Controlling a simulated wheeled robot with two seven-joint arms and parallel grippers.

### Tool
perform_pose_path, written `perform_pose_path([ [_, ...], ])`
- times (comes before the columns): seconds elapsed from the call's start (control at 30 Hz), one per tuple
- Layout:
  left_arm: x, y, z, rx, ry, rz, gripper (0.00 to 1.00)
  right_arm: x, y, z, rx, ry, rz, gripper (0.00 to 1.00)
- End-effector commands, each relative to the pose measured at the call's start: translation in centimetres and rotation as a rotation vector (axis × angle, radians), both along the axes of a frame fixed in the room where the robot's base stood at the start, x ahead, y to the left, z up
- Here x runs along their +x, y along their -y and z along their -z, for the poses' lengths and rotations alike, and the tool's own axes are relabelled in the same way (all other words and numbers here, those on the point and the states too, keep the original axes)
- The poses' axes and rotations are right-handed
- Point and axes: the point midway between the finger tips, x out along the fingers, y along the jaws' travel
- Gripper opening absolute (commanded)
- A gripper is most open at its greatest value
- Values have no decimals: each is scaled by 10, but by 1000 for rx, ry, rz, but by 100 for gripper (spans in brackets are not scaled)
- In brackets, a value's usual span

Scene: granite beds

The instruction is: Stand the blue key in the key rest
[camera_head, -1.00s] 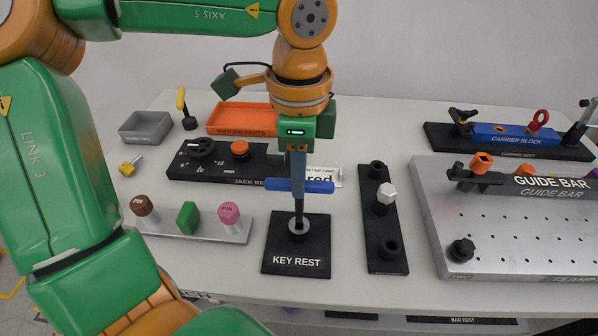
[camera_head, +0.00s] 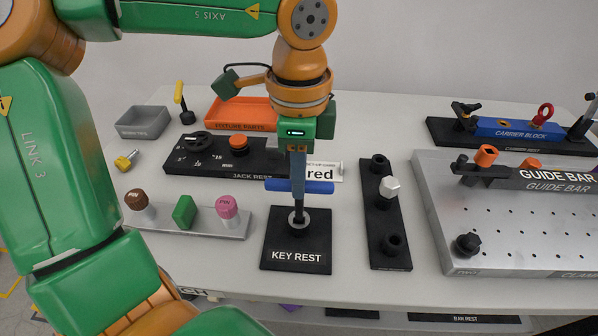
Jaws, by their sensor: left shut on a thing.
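The blue key has a blue crossbar handle (camera_head: 318,187) and a dark shaft that points down. The shaft's lower end is at the grey ring of the key rest (camera_head: 296,257), a black square plate on the table; I cannot tell how deep it sits. The key looks upright. My left gripper (camera_head: 298,178) comes down from above and is shut on the key at its crossbar, right over the rest. The fingers hide the middle of the crossbar. My right gripper is not in view.
A black strip with a white hex piece (camera_head: 390,187) lies close right of the rest. A grey rack with coloured pins (camera_head: 228,207) lies left. The jack rest (camera_head: 215,160) and an orange tray (camera_head: 240,115) stand behind. The guide bar plate (camera_head: 440,200) is at right.

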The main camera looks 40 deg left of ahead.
Motion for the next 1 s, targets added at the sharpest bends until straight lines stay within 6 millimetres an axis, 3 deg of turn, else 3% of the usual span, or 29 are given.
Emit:
perform_pose_path([
  [0.97, 0, 0, 23, 0, 0, 0, 0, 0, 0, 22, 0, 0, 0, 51],
  [1.0, 0, 0, 21, 0, 0, 0, 31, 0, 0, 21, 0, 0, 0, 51],
])
